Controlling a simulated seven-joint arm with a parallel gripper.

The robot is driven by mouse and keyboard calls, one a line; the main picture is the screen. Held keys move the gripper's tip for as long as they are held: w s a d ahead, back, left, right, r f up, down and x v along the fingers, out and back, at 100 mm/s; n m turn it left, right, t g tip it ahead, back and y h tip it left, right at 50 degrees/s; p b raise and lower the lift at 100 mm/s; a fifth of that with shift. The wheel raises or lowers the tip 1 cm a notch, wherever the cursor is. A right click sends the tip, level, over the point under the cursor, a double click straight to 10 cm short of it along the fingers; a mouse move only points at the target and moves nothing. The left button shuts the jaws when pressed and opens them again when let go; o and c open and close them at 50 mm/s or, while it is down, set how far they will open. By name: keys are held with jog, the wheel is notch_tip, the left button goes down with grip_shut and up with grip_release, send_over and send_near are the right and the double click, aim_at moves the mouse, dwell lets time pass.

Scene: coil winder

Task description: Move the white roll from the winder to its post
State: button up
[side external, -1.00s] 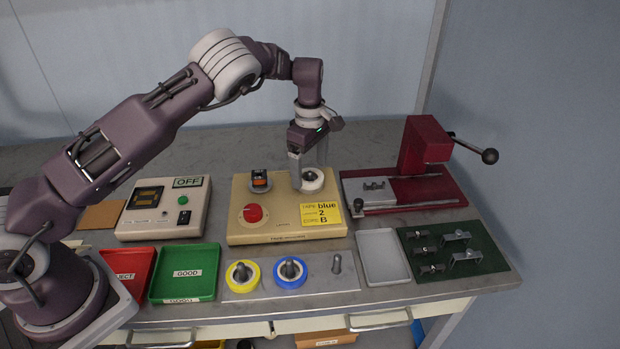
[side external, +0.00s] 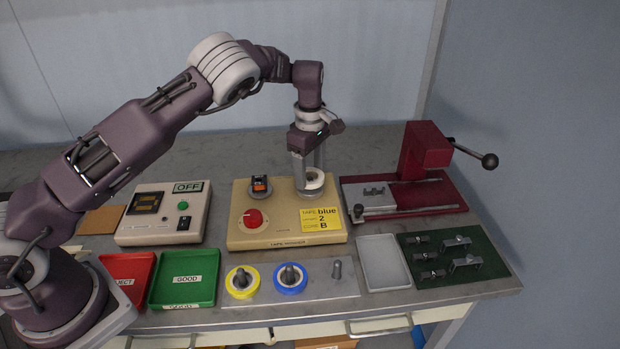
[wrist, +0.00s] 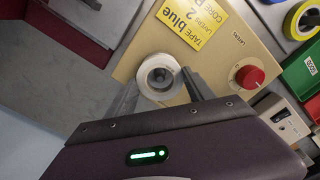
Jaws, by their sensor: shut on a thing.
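The white roll (side external: 315,181) sits at the right back of the beige winder (side external: 240,219). My gripper (side external: 307,186) points down over that spot, with its fingers at the roll. In the wrist view, the white roll (wrist: 159,76) lies between the two fingers of my gripper (wrist: 162,84), which are shut on it. How far the roll is off the winder, if at all, I cannot tell. The bare grey post (side external: 337,268) stands at the right of the grey post plate (side external: 318,287). A yellow roll (side external: 234,288) and a blue roll (side external: 298,284) sit on the other posts.
The winder carries a red knob (side external: 253,218), an orange-and-black switch (side external: 260,184) and a yellow label (side external: 320,219). A red press (side external: 425,152) stands to the right. A pale empty tray (side external: 384,262) lies right of the post plate. Green (side external: 205,280) and red trays lie left.

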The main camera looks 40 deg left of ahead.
notch_tip(320, 180, up, 7)
jog(key=shift+f, duration=0.2)
jog(key=d+r, duration=0.1)
jog(key=d, duration=0.1)
send_over(338, 261)
notch_tip(338, 261, down, 4)
jog(key=shift+f, duration=0.15)
jog(key=shift+s+f, duration=0.1)
jog(key=shift+f, duration=1.85)
jog(key=shift+f, duration=0.1)
